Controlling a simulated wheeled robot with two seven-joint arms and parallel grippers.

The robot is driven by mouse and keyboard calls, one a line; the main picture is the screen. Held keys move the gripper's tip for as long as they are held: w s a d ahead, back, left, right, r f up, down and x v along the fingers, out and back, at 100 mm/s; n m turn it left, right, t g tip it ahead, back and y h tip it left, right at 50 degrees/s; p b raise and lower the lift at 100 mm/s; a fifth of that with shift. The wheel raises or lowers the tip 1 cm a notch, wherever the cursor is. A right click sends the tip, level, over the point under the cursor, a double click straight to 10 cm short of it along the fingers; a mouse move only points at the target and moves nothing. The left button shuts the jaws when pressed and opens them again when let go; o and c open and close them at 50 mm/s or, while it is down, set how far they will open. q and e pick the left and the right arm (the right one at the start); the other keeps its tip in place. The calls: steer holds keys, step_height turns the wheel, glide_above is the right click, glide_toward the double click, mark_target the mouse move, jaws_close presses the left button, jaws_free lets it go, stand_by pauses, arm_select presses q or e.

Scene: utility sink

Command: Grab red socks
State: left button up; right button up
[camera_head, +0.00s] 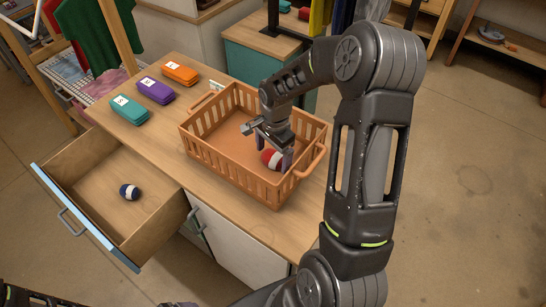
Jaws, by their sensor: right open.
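The rolled red socks (270,158), with a white band and a dark part, lie inside the orange slatted basket (222,167) near its right end. My right gripper (274,154) reaches down into the basket from above. Its jaws are open, with one finger to each side of the socks. I cannot tell whether the fingers touch them. The gripper hides part of the socks. At the bottom left a dark piece of my left arm shows, but its gripper does not.
The basket stands on a wooden counter (160,128). Teal (129,110), purple (154,90) and orange (180,73) packs lie left of it. The basket's walls surround my right gripper.

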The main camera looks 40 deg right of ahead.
mark_target(273, 154)
stand_by(0.5)
steer(key=c, duration=1.5)
steer(key=shift+o, duration=0.2)
steer(key=shift+r, duration=0.1)
step_height(273, 154, up, 10)
steer(key=shift+f+b, duration=0.1)
steer(key=shift+b, duration=0.7)
